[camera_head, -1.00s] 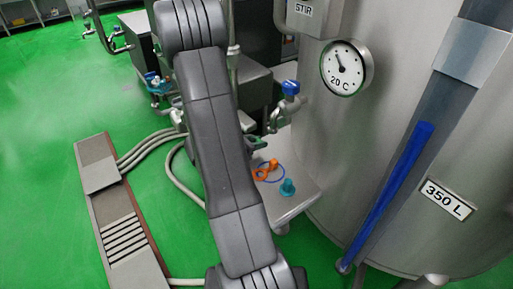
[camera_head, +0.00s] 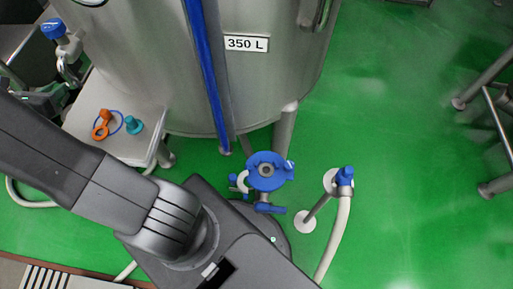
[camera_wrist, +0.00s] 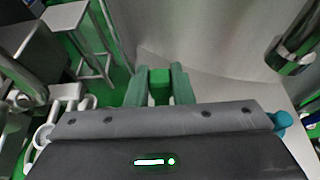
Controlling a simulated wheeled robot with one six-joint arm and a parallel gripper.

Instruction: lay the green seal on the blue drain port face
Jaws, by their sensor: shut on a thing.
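Only a blocky part of the seal shows between the fingers; the rest is hidden. The blue drain port (camera_head: 266,170) is low at the foot of the tank in the head view. Its round blue face looks upward, with a grey ring and dark hole in the middle, and looks bare.
The large steel tank (camera_head: 150,60) stands behind the port. A small side table (camera_head: 90,130) at left holds orange parts (camera_head: 101,127), a blue ring and a teal fitting (camera_head: 134,126). A hose with a blue-topped fitting (camera_head: 344,177) stands right of the port.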

